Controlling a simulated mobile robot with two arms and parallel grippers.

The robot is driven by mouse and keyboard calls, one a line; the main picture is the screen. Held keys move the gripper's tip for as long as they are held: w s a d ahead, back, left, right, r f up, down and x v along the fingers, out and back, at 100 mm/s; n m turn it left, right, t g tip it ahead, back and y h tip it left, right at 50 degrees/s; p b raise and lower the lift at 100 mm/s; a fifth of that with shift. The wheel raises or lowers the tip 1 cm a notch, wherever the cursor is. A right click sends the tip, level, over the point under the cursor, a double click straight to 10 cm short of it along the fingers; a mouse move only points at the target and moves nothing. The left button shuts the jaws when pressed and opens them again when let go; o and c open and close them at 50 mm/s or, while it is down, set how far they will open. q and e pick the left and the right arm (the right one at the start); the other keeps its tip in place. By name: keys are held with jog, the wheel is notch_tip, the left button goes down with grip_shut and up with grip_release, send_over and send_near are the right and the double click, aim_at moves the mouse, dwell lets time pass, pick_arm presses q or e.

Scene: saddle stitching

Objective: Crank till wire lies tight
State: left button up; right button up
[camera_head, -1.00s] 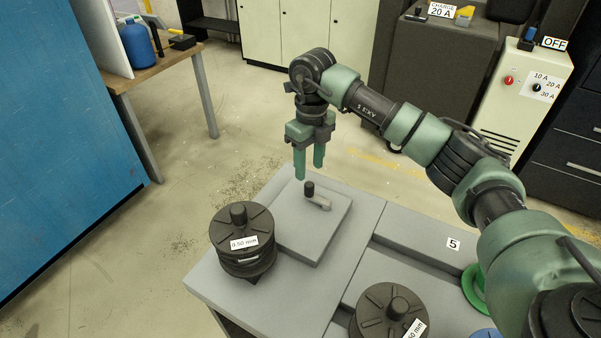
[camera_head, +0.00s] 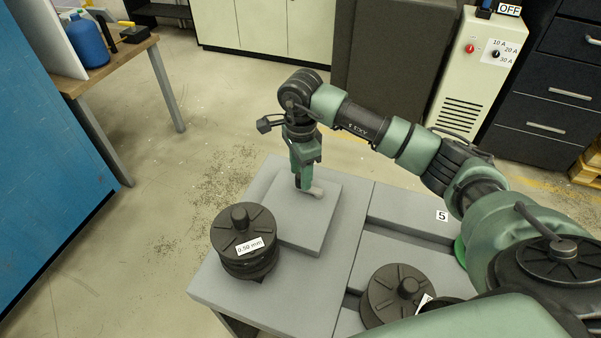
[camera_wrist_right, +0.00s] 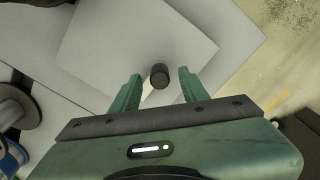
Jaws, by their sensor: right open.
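The crank is a small grey arm (camera_head: 316,191) with a dark upright knob, on a raised grey block (camera_head: 318,222). In the right wrist view the dark knob (camera_wrist_right: 159,76) lies between the two fingertips, with a gap on each side. My right gripper (camera_head: 304,184) is open and points down at the crank, hiding most of the knob in the head view. The dark wire spool marked 0.50 mm (camera_head: 243,240) stands beside the block. No wire can be made out. My left gripper is not in view.
A white power unit marked OFF (camera_head: 478,75) stands behind. Open floor lies left of the bench.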

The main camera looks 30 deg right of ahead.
jog(key=shift+f, duration=0.6)
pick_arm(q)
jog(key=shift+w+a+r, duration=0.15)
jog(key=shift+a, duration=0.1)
pick_arm(e)
jog(key=shift+f, duration=0.1)
grip_shut()
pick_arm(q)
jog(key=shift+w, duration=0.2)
